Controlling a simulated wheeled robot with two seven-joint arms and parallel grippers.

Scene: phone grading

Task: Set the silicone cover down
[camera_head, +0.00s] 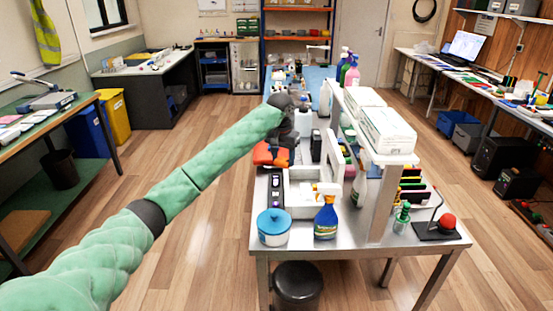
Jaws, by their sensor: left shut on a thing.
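My left arm reaches in from the left over the metal bench (345,240). Its dark gripper (297,128) is above the far part of the bench, small and partly hidden by its own wrist. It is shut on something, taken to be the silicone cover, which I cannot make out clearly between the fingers. An orange-red thing (270,154) shows just below and left of the gripper; I cannot tell whether it touches the gripper. My right gripper is not in view.
A blue spray bottle (326,218) and a blue-and-white tub (273,227) stand at the bench's near edge. A white tray (302,210) lies behind them. White boxes (387,130) sit on the raised shelf at right. A black bin (298,285) is on the floor.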

